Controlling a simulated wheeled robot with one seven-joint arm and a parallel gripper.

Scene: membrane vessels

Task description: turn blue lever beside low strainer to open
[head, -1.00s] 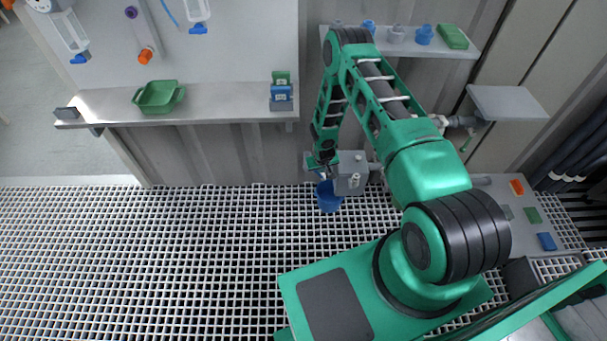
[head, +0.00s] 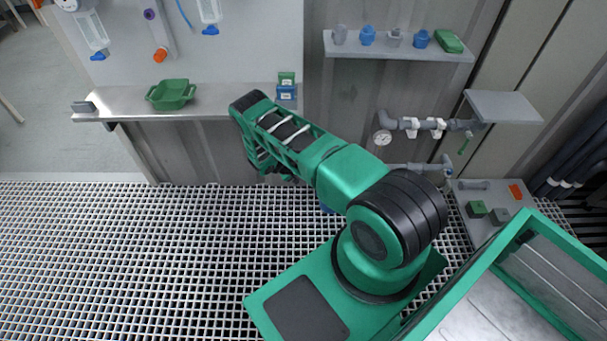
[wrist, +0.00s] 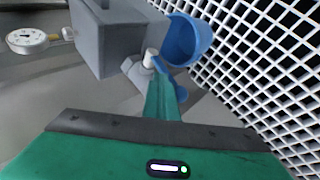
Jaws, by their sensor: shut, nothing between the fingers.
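My gripper (wrist: 163,95) shows in the wrist view as a narrow green shape, its fingers together and empty. Its tip is right at a small blue lever (wrist: 181,93), part of which shows beside the fingers; I cannot tell if they touch. A pale stub (wrist: 149,58) sticks out of a grey block-shaped body (wrist: 108,40), which appears to be the low strainer. A blue bucket (wrist: 186,40) is just right of the stub. In the head view my arm hides the strainer, lever and gripper fingers; only a sliver of the bucket shows.
A pressure gauge (wrist: 27,40) is left of the grey body; it also shows in the head view (head: 382,138). Grey pipework (head: 420,124) runs below a wall shelf (head: 395,48) with small fittings. A steel counter (head: 215,108) holds a green basin (head: 171,94). The grating floor (head: 150,240) is clear at left.

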